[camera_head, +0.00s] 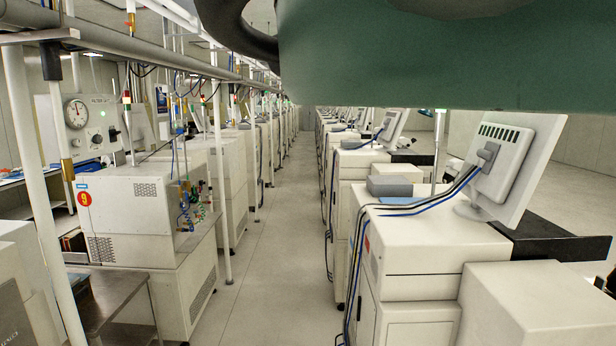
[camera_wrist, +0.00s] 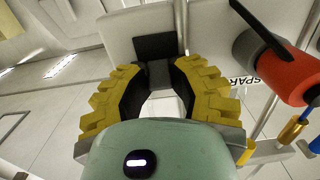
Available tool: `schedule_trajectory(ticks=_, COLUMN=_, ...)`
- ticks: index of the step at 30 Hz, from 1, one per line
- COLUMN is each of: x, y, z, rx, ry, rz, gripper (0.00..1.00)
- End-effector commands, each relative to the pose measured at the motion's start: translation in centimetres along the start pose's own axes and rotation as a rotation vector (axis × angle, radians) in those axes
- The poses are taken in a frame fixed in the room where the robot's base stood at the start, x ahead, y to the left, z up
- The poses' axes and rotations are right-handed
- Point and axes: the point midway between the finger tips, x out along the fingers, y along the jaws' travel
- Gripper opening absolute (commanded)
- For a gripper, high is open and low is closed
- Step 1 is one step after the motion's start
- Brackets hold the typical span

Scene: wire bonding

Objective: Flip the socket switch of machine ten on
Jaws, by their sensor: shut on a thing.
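In the wrist view my gripper (camera_wrist: 160,75) has yellow, stepped fingers with dark inner sides. They close around a small dark grey piece (camera_wrist: 159,72), just in front of a dark square block (camera_wrist: 155,46) on a pale surface. I cannot tell whether this piece is the socket switch, or its on or off position. In the head view the gripper is out of sight, and no machine marked ten can be read. A cream machine (camera_head: 130,205) at left carries a red round label (camera_head: 84,198) that seems to read 9.
A red cylinder (camera_wrist: 285,65) with a black lever is close right of my gripper, near brass fittings (camera_wrist: 292,130). The aisle floor (camera_head: 275,230) is clear between machine rows. A monitor (camera_head: 518,165) and cables (camera_head: 430,204) stand at right. A white post (camera_head: 38,190) is at left.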

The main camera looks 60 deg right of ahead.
Motion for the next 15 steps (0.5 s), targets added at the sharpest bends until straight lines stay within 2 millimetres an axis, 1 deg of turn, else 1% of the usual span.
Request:
schedule_trajectory(ticks=1, x=0.2, y=-0.6, z=0.6, rx=0.006, ry=-0.004, rz=-0.016, gripper=0.00)
schedule_trajectory(ticks=5, x=0.1, y=-0.6, z=0.5, rx=0.005, ry=-0.028, rz=-0.015, gripper=0.00)
schedule_trajectory(ticks=15, x=-0.6, y=-0.5, z=-0.4, rx=0.004, ry=-0.068, rz=-0.001, gripper=0.00)
